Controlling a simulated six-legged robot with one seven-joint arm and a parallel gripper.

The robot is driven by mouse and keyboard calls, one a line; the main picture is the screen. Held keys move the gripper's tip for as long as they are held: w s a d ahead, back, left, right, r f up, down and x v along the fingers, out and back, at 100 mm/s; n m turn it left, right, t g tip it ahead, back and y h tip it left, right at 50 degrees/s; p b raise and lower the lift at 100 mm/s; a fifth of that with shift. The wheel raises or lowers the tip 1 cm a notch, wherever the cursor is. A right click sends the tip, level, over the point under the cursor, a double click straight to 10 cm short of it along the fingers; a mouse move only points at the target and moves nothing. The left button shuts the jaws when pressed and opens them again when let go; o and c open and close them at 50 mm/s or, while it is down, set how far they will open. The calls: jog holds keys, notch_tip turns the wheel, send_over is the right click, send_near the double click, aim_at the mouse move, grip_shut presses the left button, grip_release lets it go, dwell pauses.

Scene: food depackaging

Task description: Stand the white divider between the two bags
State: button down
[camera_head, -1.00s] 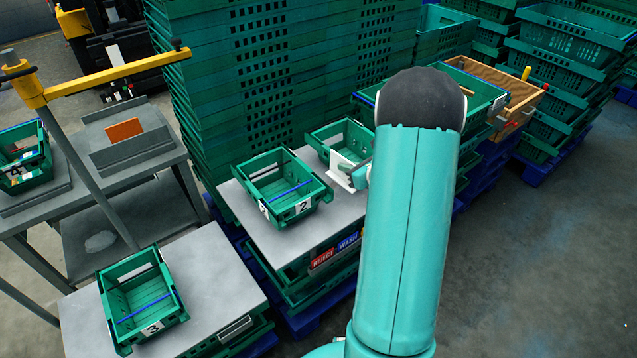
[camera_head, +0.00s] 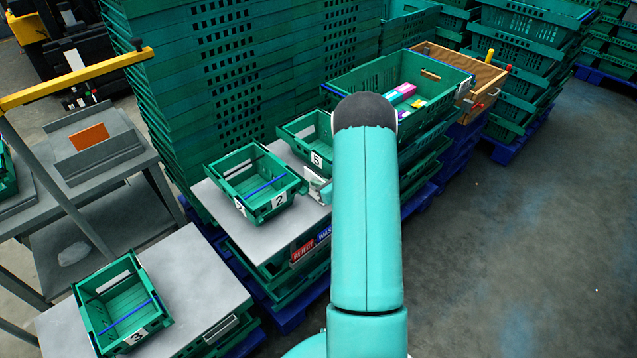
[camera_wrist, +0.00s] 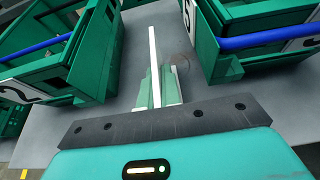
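The white divider (camera_wrist: 154,62) shows edge-on in the wrist view as a thin upright strip. My gripper (camera_wrist: 158,88) is shut on it, with a teal finger on each side. In the head view, part of the divider (camera_head: 317,186) shows beside my arm, which hides most of my gripper. The divider is over the grey table between crate 2 (camera_head: 231,166) on the left and crate 5 (camera_head: 292,127) on the right. Both crates also flank it in the wrist view. I cannot make out two bags in either view.
Crate 3 (camera_head: 84,313) stands on a lower grey table at front left. A large green crate (camera_head: 345,85) with pink and yellow items is behind my arm. Tall green crate stacks rise behind. The floor at right (camera_head: 530,240) is clear.

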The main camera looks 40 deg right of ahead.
jog(key=c, duration=2)
grip_release()
jog(key=shift+f, duration=0.15)
jog(key=shift+c, duration=0.2)
jog(key=o, duration=0.4)
jog(key=shift+o, duration=0.2)
